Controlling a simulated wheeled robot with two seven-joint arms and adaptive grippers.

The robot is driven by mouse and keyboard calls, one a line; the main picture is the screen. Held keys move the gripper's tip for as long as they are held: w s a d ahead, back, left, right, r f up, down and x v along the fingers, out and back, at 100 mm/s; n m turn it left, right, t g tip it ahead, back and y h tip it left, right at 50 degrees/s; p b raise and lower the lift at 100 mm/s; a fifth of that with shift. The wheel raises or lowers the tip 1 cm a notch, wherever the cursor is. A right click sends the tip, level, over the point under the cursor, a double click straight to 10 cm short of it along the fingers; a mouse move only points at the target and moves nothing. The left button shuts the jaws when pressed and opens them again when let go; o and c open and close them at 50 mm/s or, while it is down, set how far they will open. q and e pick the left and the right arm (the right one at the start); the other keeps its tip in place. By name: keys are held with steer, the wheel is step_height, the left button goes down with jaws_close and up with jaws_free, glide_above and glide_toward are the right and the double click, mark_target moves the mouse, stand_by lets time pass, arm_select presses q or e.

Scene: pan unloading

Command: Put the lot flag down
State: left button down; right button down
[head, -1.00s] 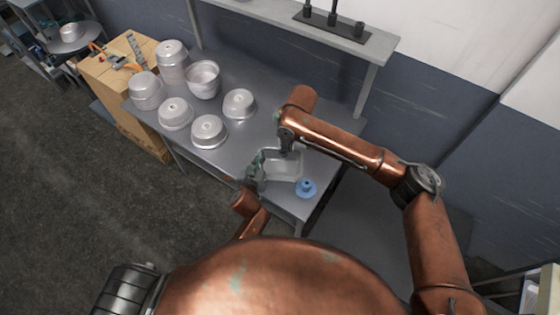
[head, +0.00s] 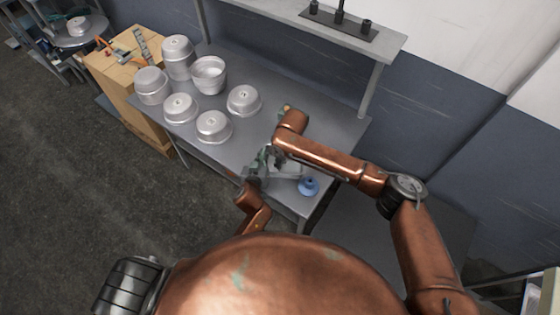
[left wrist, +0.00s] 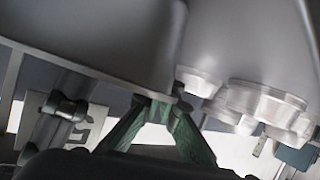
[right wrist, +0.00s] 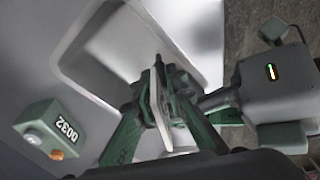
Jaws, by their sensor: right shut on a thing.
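The lot flag (right wrist: 162,108) is a thin pale plate, seen nearly edge-on in the right wrist view. My right gripper (right wrist: 157,68) is shut on it, over a grey rectangular pan or tray (right wrist: 190,30). A white plate with a dark digit (left wrist: 88,122) shows in the left wrist view, probably the same flag. In the head view my right gripper (head: 274,158) is over the pan (head: 288,168), partly hidden by its arm. My left gripper (left wrist: 160,103) is beside the pan's left side; its fingertips are close together, and whether they hold anything is unclear.
A green box marked 0032 (right wrist: 52,130) is at the left in the right wrist view. A blue round object (head: 308,187) sits near the table's (head: 330,130) front right corner. Several metal pans (head: 213,126) stand on the left half. A shelf (head: 300,25) overhangs the back.

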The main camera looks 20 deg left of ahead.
steer(key=shift+f, duration=0.15)
steer(key=c, duration=2.2)
jaws_free()
steer(key=shift+c, duration=0.2)
steer(key=r, duration=0.4)
steer(key=d+r, duration=0.1)
steer(key=r, duration=0.3)
steer(key=d+r, duration=0.1)
steer(key=r, duration=0.3)
steer(key=shift+s+r, duration=0.1)
steer(key=shift+s, duration=0.25)
arm_select(q)
steer(key=c, duration=2.1)
jaws_free()
